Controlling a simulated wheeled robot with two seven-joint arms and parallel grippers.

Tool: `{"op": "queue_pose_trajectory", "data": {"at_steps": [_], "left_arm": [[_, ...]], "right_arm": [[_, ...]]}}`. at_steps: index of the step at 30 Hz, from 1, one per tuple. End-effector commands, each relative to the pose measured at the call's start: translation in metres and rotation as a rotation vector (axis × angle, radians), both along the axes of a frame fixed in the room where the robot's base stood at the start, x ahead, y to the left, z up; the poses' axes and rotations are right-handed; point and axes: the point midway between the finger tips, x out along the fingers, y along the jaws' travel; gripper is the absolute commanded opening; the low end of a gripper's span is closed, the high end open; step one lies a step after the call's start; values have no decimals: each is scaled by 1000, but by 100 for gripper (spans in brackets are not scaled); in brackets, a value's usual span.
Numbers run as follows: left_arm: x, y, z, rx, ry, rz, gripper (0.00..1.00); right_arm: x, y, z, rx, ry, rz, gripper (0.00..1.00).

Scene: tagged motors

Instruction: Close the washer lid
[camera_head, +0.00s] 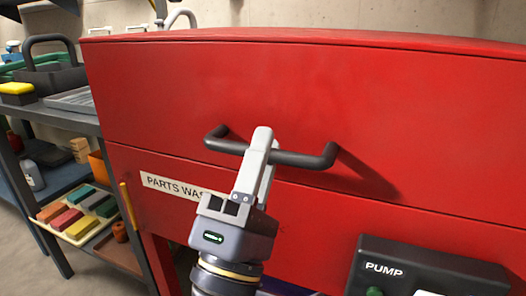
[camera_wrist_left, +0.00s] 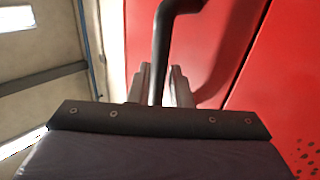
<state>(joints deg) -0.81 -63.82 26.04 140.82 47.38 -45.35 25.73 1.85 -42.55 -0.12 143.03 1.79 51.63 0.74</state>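The red washer lid (camera_head: 300,95) fills the middle of the head view. Its front face sits just above the red washer body (camera_head: 330,235), with a thin dark seam between them. A dark bar handle (camera_head: 310,160) stands out from the lid's front; it also shows in the left wrist view (camera_wrist_left: 161,45). My left gripper (camera_head: 262,145) reaches up from below to the middle of the handle. In the left wrist view its two fingers (camera_wrist_left: 160,85) lie close on either side of the bar and look shut on it. My right gripper is not in view.
A black pump box (camera_head: 430,270) with a green button juts out at the lower right. A grey shelf rack (camera_head: 60,120) stands at the left, with a black carrier (camera_head: 50,75) on top and a tray of coloured blocks (camera_head: 75,238) lower down. A grey tap (camera_head: 178,17) rises behind the lid.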

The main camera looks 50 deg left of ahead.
Motion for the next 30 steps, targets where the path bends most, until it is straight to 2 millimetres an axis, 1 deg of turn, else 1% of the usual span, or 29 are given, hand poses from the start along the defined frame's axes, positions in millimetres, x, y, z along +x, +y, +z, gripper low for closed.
{"op": "queue_pose_trajectory", "data": {"at_steps": [1,3,4,13,17,21,25,27,30], "left_arm": [[4,0,-7,-3,15,-3,22],[4,0,-7,-3,15,-2,31],[3,0,-7,-2,15,-2,33],[0,-1,-6,1,9,0,33],[-11,-6,-14,2,7,2,33],[-25,-13,-28,1,5,3,33],[-35,-19,-40,1,5,3,33],[-40,-23,-49,0,6,0,33],[-45,-26,-55,-1,9,-1,33]], "right_arm": [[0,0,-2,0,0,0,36],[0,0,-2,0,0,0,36],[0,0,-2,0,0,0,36],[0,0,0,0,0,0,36],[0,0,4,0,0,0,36],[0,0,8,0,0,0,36],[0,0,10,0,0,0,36],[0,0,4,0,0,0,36],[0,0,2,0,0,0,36]]}}
